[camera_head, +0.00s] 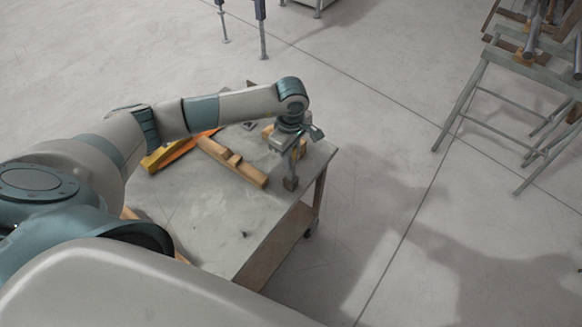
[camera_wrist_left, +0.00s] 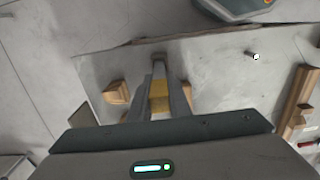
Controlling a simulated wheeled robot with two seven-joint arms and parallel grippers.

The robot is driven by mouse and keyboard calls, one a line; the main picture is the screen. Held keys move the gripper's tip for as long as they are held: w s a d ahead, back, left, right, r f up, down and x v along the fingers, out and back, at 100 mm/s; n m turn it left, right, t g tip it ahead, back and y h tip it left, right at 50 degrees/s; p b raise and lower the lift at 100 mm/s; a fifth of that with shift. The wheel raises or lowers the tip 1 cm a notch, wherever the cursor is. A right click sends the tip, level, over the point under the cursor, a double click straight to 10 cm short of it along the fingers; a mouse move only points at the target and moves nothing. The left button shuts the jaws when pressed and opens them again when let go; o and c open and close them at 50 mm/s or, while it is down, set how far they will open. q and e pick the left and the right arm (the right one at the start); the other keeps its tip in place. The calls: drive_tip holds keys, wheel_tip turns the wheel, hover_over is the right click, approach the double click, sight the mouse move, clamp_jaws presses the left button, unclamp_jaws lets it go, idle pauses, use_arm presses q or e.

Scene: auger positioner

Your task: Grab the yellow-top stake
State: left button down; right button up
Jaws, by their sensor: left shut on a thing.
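My left gripper (camera_head: 293,158) is over the right end of the table (camera_head: 200,207), pointing down. In the left wrist view, a yellow piece (camera_wrist_left: 159,97), which looks like the top of the yellow-top stake, is between the two fingers, and the gripper is shut on it. A dark block-like end (camera_head: 291,184) shows just below the gripper in the head view, at the table top. The fingers hide much of the stake, and I cannot tell whether its lower end touches the table. My right gripper is in neither view.
A long wooden piece (camera_head: 232,161) and a yellow-orange tool (camera_head: 170,154) lie on the table left of the gripper. A wooden block (camera_wrist_left: 116,92) is close beside the fingers. A metal trestle (camera_head: 468,105) stands at the right, with open floor between.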

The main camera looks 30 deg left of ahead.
use_arm(q)
wheel_tip(320, 180, up, 9)
drive_tip(key=b, duration=0.4)
drive_tip(key=shift+r, duration=0.55)
idle(0.3)
